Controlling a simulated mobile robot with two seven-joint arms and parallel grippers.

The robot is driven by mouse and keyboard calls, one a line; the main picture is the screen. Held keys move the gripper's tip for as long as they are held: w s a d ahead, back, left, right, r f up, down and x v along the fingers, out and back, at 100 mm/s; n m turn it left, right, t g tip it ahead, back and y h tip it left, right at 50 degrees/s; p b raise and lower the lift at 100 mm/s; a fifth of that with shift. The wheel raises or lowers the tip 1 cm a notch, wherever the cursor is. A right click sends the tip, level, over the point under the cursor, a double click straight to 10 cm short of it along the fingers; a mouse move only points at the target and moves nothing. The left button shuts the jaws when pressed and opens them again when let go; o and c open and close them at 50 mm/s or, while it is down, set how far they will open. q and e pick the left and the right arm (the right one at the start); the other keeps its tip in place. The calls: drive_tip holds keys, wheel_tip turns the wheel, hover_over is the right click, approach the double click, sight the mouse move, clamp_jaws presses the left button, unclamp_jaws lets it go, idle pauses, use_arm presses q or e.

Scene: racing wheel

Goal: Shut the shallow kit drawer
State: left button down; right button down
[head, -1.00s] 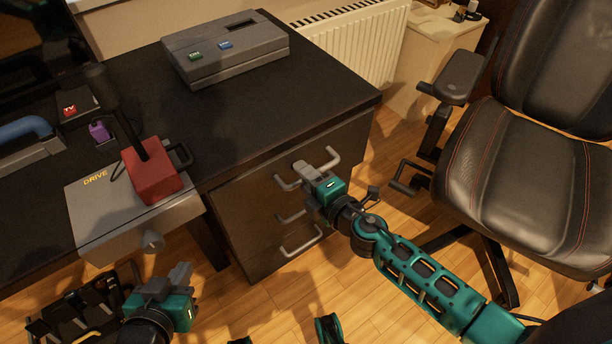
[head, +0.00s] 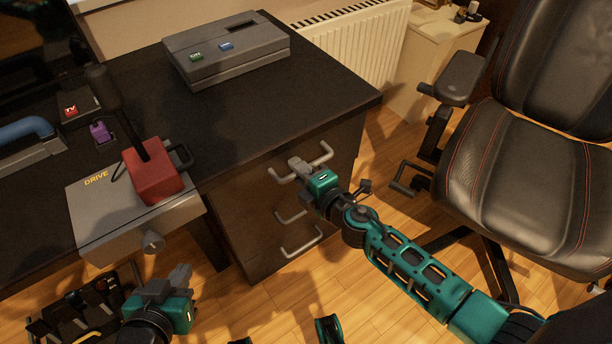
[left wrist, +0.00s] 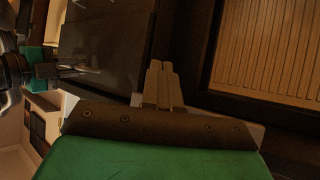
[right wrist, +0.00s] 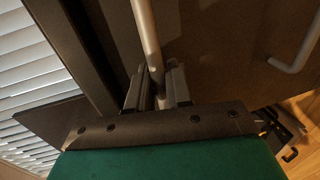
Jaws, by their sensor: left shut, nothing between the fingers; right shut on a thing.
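The desk's drawer stack shows dark fronts with grey bar handles. The top drawer's handle (head: 322,155) is held near its middle by my right gripper (head: 297,166). In the right wrist view the pale handle bar (right wrist: 147,35) runs between the closed fingers (right wrist: 157,88). The top drawer front is partly hidden by the gripper; it looks near flush with the desk, but I cannot tell if a gap is left. My left gripper (head: 180,275) is shut and empty, low at the left, apart from the drawers; its fingers (left wrist: 160,82) show together in the left wrist view.
Lower handles (head: 302,244) sit below the held one. A black office chair (head: 530,190) stands right of the desk. A grey drive box (head: 110,205) with a red-based lever (head: 152,178) is at the left. A grey console (head: 225,55) lies on the desktop. Wooden floor lies below.

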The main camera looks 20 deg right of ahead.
drive_tip(key=shift+w+a+r, duration=0.1)
drive_tip(key=shift+w+a, duration=0.05)
drive_tip(key=shift+w, duration=0.45)
drive_tip(key=c, duration=1.2)
unclamp_jaws()
drive_tip(key=shift+w+a, duration=0.1)
drive_tip(key=shift+w, duration=0.05)
drive_tip(key=v, duration=1.3)
